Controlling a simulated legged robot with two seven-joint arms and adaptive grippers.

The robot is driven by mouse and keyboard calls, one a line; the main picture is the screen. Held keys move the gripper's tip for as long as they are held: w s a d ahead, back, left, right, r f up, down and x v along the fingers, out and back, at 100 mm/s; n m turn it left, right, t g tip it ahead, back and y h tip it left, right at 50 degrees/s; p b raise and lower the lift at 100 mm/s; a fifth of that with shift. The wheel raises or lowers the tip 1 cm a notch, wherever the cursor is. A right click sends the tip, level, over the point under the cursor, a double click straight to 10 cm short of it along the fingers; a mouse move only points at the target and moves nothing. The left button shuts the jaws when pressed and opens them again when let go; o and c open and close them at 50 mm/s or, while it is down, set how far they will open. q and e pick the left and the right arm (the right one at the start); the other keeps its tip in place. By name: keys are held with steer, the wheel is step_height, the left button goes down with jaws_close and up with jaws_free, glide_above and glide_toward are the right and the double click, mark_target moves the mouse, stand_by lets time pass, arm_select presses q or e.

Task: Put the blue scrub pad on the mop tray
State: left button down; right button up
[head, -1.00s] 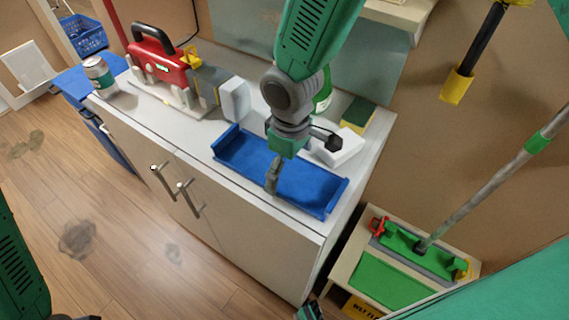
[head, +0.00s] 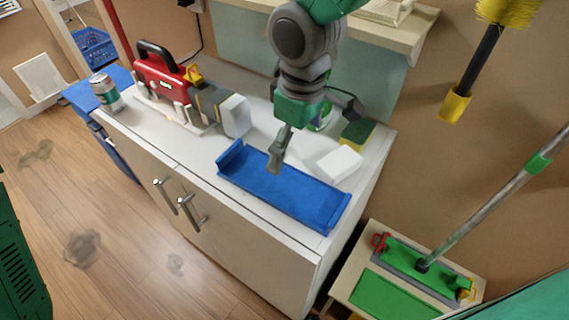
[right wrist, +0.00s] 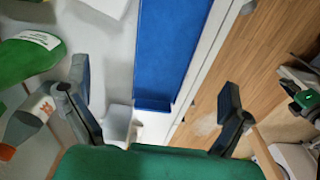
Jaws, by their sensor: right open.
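A long blue tray-like piece with raised ends (head: 300,196) lies on the white counter in the head view. It also shows in the right wrist view (right wrist: 170,45). I cannot make out a separate blue scrub pad on it, as its inside is the same blue. My right gripper (head: 277,160) is above its back edge in the head view, pointing down. My left gripper is out of view.
A low stand at lower right holds a green mop head (head: 420,266) and a flat green piece (head: 393,296).

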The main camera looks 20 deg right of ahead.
steer(key=d, duration=0.1)
steer(key=t+y, duration=0.3)
glide_above(283, 186)
steer(key=s+d, duration=0.2)
steer(key=d, duration=0.1)
steer(key=f, duration=0.6)
steer(key=shift+s+a+f, duration=0.15)
steer(key=shift+s+f, duration=0.05)
steer(key=shift+f, duration=0.05)
steer(key=shift+w+a+f+h, duration=0.1)
steer(key=shift+a+f+h, duration=0.2)
steer(key=shift+a, duration=0.35)
steer(key=x, duration=0.4)
steer(key=shift+f, duration=0.3)
steer(key=shift+w+d+f, duration=0.1)
steer(key=shift+d+f, duration=0.1)
steer(key=shift+d, duration=0.25)
steer(key=shift+a, duration=0.15)
steer(key=c, duration=0.9)
steer(key=shift+a, duration=0.4)
steer(key=shift+c, duration=0.5)
steer(key=shift+d+r, duration=0.2)
steer(key=shift+r, duration=0.2)
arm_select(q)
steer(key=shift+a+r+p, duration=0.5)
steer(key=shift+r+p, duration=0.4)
arm_select(e)
step_height(283, 186, up, 17)
steer(key=shift+r, duration=0.15)
